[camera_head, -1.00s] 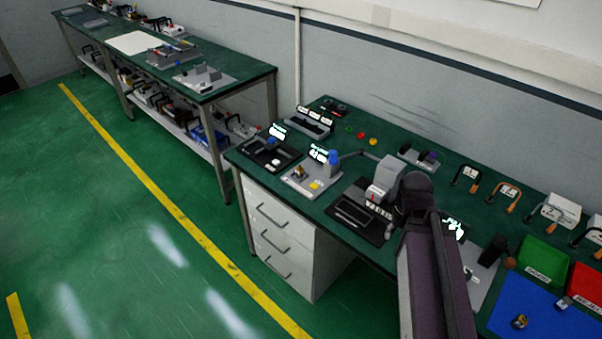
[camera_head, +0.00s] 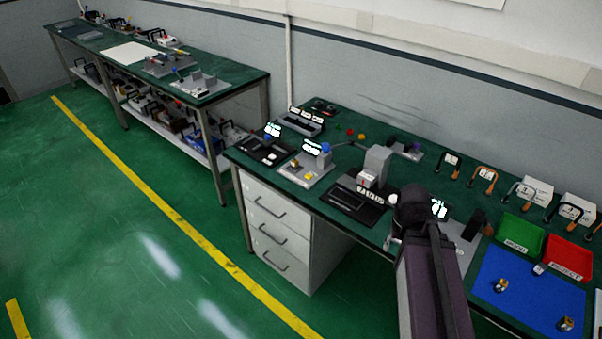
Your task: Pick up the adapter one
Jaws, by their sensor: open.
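Three small parts rest on a blue mat (camera_head: 520,295) at the lower right: a brass-coloured part (camera_head: 501,285), another brass-coloured part (camera_head: 566,323) near the bottom edge, and a grey-white part (camera_head: 539,269) near the trays. They are small, and I cannot tell which, if any, is adapter one. My arm's dark purple link and black joint stand in front of the bench, left of the mat. My gripper does not show in this view.
A green tray (camera_head: 518,236) and a red REJECT tray (camera_head: 568,258) stand behind the mat. Orange and black handles (camera_head: 482,178) and white boxes line the back. A grey device (camera_head: 376,165) stands mid-bench. A drawer cabinet (camera_head: 285,235) is below. Green floor is open at left.

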